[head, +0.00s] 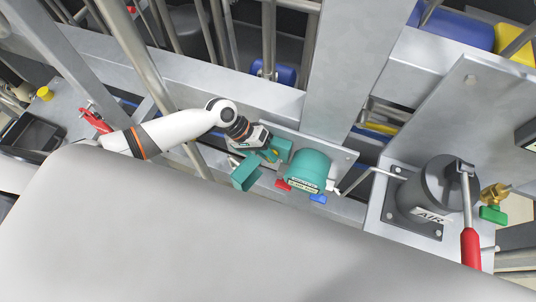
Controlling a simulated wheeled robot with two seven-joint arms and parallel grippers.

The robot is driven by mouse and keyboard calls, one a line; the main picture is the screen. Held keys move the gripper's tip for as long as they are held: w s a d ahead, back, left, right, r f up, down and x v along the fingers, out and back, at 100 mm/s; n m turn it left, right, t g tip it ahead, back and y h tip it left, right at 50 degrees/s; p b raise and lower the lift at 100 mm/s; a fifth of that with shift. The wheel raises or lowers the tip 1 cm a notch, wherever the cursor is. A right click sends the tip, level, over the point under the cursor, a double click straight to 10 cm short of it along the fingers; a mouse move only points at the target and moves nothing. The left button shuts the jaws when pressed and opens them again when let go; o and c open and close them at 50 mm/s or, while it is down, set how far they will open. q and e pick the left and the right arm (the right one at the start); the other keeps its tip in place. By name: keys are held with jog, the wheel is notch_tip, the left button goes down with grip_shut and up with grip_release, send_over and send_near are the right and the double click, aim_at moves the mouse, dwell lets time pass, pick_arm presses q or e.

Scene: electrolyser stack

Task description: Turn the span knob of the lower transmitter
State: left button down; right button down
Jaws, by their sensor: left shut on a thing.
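A teal transmitter (308,172) with a rounded body and a white label sits on a pale mounting plate (340,157) in the middle of the head view. A teal open cover (246,173) stands out on its left side. My left gripper (270,151) reaches in from the left and is shut at the transmitter's left part, between the cover and the round body. A small yellow spot shows at its fingertips. The span knob is mostly hidden by the fingers, and its turn angle cannot be read. My right gripper is not in view.
A red handle (284,185) and a blue handle (318,199) sit just below the transmitter. A grey cylinder marked AIR (437,193) with a red-handled lever (470,247) stands at the right. Steel beams and pipes crowd behind the transmitter.

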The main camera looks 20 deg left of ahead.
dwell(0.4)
pick_arm(q)
jog(key=c, duration=1.5)
grip_release()
jog(key=shift+r, duration=0.1)
notch_tip(320, 180, up, 10)
jog(key=shift+f+b, duration=0.1)
jog(key=shift+b, duration=0.2)
